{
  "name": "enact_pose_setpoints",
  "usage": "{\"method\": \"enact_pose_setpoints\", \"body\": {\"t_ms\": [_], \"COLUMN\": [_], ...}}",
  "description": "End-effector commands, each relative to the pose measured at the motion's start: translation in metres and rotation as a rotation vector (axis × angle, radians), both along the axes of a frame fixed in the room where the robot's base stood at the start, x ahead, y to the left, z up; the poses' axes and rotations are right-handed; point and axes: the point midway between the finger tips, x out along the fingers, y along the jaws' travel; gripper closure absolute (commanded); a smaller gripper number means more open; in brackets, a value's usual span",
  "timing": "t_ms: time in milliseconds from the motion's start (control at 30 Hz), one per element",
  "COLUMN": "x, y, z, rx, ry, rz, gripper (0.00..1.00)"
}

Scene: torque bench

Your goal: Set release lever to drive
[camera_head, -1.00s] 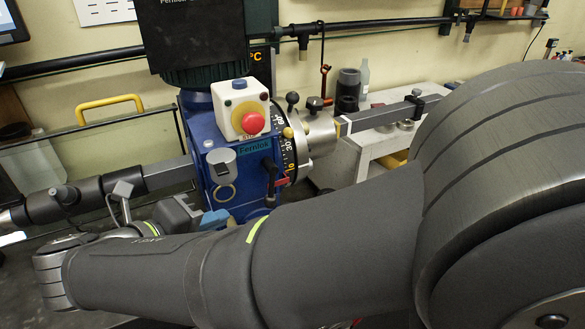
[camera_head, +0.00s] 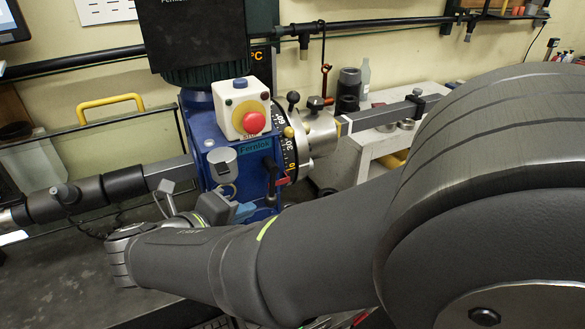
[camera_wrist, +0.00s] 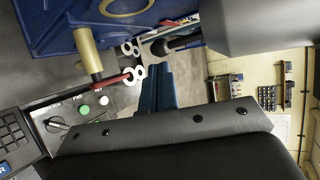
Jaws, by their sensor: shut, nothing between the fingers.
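The blue drive unit (camera_head: 205,140) stands at centre in the head view. A black lever (camera_head: 270,172) hangs on its right side, with a red piece (camera_head: 283,181) beside it. I cannot tell for sure that this is the release lever, and no drive label is readable. My gripper (camera_head: 243,212) is low in front of the unit, its blue fingers partly hidden by my wrist. In the wrist view my blue fingers (camera_wrist: 156,88) are together and empty. A red bar (camera_wrist: 112,79) beside a brass-coloured post (camera_wrist: 90,55) lies left of them, apart from them.
A red stop button (camera_head: 253,122) sits on the unit's front box, near a numbered dial (camera_head: 288,150). A control panel (camera_wrist: 75,112) with a rotary switch and buttons is at left in the wrist view. A grey bar (camera_head: 168,173) extends left; a white cart (camera_head: 375,145) stands behind.

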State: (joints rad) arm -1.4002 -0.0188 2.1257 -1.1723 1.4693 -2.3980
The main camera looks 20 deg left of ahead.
Motion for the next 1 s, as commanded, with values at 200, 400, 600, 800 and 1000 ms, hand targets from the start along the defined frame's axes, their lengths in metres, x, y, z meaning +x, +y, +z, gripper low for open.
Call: {"method": "enact_pose_setpoints", "body": {"t_ms": [200,400,600,800,1000], "x": [0.024,0.036,0.038,0.038,0.046], "y": [-0.008,-0.011,-0.012,-0.011,-0.016], "z": [-0.011,-0.016,-0.017,-0.017,-0.022], "rx": [-0.002,-0.001,0.0,0.0,-0.047], "ry": [0.0,0.001,0.0,0.0,-0.04], "rz": [-0.004,-0.002,0.0,0.0,-0.002], "gripper": [1.0,1.0,1.0,1.0,1.0]}}
